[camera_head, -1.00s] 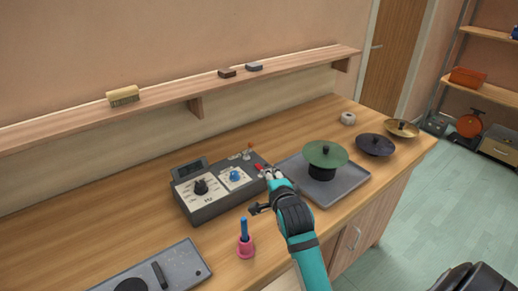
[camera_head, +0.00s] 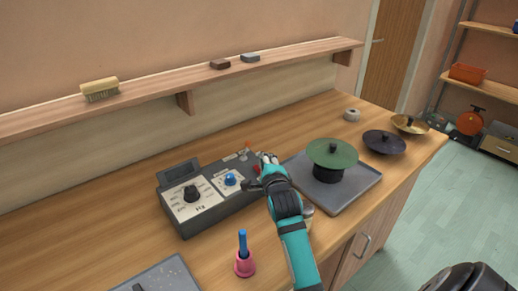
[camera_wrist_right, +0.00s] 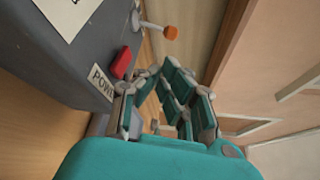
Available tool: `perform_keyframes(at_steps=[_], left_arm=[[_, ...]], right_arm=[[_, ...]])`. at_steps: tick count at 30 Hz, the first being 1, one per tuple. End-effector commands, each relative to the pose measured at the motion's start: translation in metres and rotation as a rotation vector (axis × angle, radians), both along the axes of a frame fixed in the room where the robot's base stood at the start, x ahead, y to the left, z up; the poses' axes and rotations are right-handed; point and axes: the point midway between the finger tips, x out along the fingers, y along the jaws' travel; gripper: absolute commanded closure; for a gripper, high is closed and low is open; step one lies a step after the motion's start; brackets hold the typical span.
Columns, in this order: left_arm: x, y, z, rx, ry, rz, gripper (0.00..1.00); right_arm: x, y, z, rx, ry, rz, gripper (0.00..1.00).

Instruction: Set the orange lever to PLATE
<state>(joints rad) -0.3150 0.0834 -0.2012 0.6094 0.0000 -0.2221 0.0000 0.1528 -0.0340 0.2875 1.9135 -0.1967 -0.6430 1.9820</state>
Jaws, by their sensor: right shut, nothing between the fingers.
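The dark grey control box (camera_head: 213,209) stands on the wooden counter, with a black knob (camera_head: 191,194) and a blue knob (camera_head: 230,180) on white panels. The small orange-tipped lever (camera_head: 247,146) is at the box's back right. In the right wrist view the orange lever (camera_wrist_right: 171,32) is a ball on a pale stem, beyond a red switch (camera_wrist_right: 122,62) marked POWER. My right gripper (camera_head: 267,158) is shut and empty at the box's right end, close to the lever but apparently apart from it. Its fingers (camera_wrist_right: 165,90) show below the lever. The PLATE marking is not readable. My left gripper is out of view.
A grey tray (camera_head: 350,195) with a green disc (camera_head: 332,152) on a black stand lies right of my arm. A pink holder (camera_head: 245,264) with a blue handle stands in front of the box. A shelf (camera_head: 150,102) runs along the wall.

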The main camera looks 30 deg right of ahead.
Motion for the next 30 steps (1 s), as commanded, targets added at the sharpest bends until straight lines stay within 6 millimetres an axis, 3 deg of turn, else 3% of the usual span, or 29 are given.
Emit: perform_keyframes(at_steps=[6,12,21,30], left_arm=[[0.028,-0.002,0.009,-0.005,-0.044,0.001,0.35],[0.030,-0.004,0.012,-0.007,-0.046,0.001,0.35],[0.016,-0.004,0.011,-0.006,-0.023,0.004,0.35],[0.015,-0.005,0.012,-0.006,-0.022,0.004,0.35]], right_arm=[[0.039,-0.016,-0.005,-0.004,0.001,0.001,1.00],[0.063,-0.026,-0.010,-0.003,0.001,0.000,1.00],[0.070,-0.029,-0.012,-0.001,0.000,0.000,1.00],[0.069,-0.032,-0.012,-0.001,0.001,-0.001,1.00]])
